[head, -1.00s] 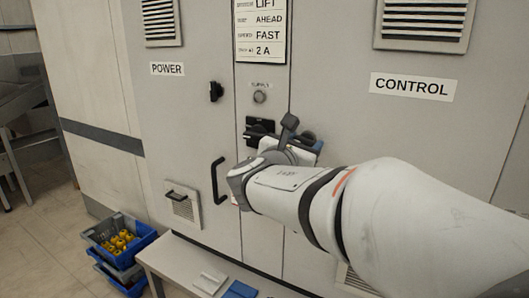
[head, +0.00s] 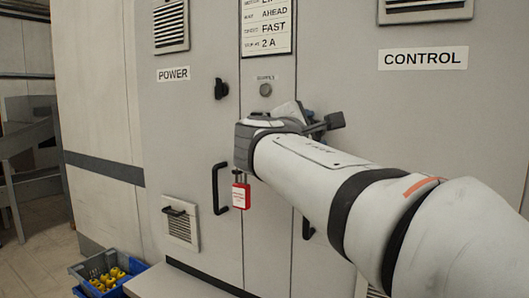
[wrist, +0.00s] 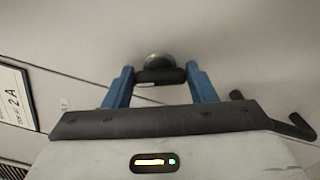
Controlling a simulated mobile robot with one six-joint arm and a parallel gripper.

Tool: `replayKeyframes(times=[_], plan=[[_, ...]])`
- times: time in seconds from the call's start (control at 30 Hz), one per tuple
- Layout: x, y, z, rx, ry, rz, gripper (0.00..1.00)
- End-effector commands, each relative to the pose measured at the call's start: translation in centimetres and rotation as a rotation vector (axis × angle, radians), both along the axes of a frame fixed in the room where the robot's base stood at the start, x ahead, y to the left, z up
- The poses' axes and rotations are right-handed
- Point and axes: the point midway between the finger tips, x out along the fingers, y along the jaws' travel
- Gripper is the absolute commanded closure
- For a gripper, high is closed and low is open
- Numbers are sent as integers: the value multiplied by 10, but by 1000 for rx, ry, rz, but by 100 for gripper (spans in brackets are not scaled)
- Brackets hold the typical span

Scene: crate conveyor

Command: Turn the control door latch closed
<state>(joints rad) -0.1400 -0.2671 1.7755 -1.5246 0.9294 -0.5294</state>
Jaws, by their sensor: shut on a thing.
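The control door latch (wrist: 160,76) is a short black bar on a round silver base, in the wrist view. My gripper (wrist: 160,70) has its two blue fingers on either side of the bar and is shut on it. In the head view my arm hides the latch, and my fingers cannot be made out there. The control door (head: 400,130), labelled CONTROL, is a pale grey panel behind my arm.
The power door has a black latch (head: 221,89) and a black pull handle (head: 217,188). A red padlock (head: 240,195) hangs left of my forearm. A blue crate (head: 108,278) with yellow parts stands at the lower left. A low bench (head: 180,284) runs below the cabinet.

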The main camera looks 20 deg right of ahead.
Motion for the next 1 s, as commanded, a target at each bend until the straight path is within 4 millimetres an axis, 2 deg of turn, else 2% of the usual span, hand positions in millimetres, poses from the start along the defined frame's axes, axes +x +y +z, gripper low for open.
replayKeyframes(times=[0.03, 0.5, 1.0], plan=[[0, 0, -8, 31, -33, 0, 72], [0, 0, -5, 261, -261, -1, 72], [0, 0, -3, 321, -318, -1, 72]])
